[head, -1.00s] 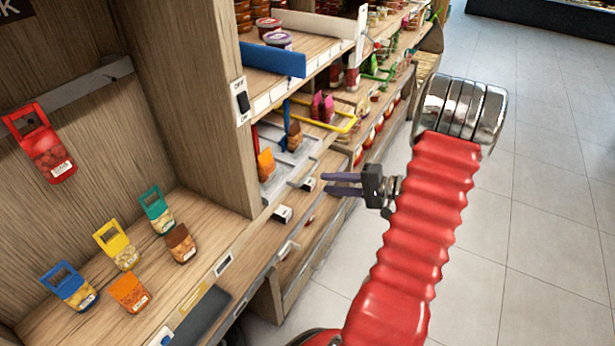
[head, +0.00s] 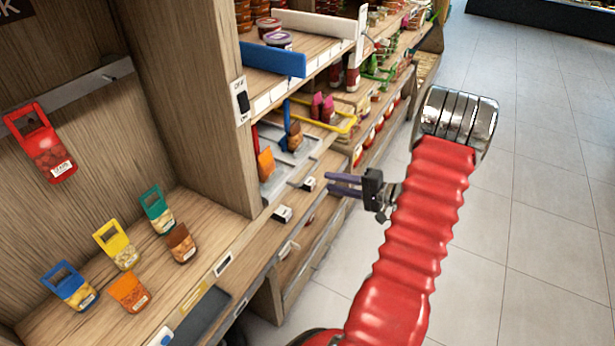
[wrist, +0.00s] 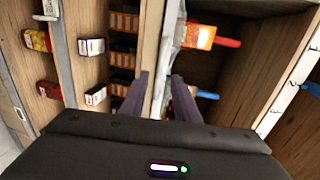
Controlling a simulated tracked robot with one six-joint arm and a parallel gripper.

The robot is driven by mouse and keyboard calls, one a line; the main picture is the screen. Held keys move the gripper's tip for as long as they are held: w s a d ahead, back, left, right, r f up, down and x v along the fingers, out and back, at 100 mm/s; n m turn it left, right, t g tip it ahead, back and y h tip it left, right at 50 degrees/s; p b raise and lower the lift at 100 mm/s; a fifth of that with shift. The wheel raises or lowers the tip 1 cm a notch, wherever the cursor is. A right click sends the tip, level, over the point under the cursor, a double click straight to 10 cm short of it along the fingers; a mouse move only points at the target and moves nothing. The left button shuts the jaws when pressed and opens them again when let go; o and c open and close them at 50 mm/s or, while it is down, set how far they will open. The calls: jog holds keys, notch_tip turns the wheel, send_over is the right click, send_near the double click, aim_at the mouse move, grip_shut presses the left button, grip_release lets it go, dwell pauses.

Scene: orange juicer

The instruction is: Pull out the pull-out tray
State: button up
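My gripper (head: 328,184) is in front of the shelf unit, its purple-grey fingers pointing left towards the shelf. No contact between the fingers and the tray is visible.
A wooden upright (head: 205,100) separates this shelf from the left compartment, which holds several coloured packets. Small white boxes (head: 282,214) sit along the lower shelf. A dark tray-like surface (head: 206,318) is at the bottom. Tiled floor (head: 550,200) on the right is clear.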

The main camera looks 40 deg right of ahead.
aim_at(307, 175)
jog(key=x, duration=1)
jog(key=shift+w, duration=0.15)
jog(key=shift+c, duration=0.2)
grip_shut()
